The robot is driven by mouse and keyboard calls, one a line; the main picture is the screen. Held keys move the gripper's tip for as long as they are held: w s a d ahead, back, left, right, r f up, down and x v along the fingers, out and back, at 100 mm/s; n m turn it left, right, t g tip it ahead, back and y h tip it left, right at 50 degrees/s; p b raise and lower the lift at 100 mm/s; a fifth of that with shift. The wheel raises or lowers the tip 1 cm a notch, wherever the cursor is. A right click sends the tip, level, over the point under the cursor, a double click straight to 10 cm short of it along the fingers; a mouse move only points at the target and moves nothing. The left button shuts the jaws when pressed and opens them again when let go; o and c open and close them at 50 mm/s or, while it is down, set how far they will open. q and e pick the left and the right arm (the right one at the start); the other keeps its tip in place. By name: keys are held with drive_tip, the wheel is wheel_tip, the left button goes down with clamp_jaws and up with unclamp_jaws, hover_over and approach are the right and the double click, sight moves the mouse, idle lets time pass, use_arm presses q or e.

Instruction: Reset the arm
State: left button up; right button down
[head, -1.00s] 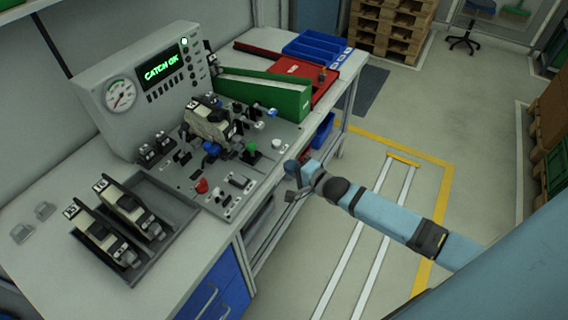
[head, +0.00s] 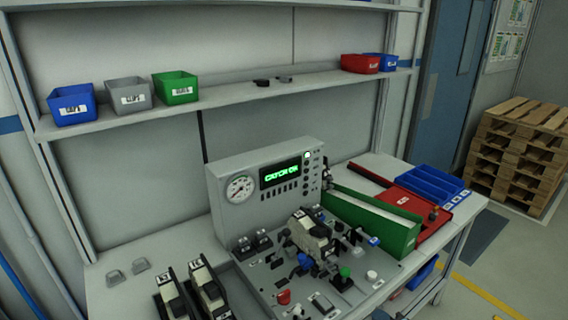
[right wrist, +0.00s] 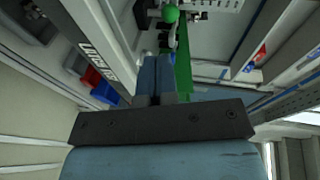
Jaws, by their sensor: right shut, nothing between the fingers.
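My right gripper (right wrist: 156,76) shows in the right wrist view with its fingers together and nothing between them. My left gripper is not in view.
Two similar units (head: 207,290) stand at the lower left of the bench. A green bin (head: 398,240), a red tray (head: 436,226) and a blue bin (head: 432,184) lie at the right. A shelf (head: 220,100) with small bins runs above. Stacked pallets (head: 515,150) stand beyond open floor.

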drive_tip(key=s+a+f+n+g, duration=0.1)
drive_tip(key=s+a+n, duration=0.2)
drive_tip(key=s+n, duration=0.2)
drive_tip(key=s+a+f+n+g+h, duration=0.1)
drive_tip(key=s+n, duration=0.4)
drive_tip(key=s, duration=0.5)
drive_tip(key=s+a+f+n+g, duration=0.1)
drive_tip(key=s+a+f+n, duration=0.2)
drive_tip(key=s+a+n, duration=0.2)
drive_tip(key=s, duration=0.3)
drive_tip(key=shift+s+a+n+g+h, duration=0.2)
drive_tip(key=shift+n+g+h, duration=0.1)
drive_tip(key=shift+n+h, duration=0.1)
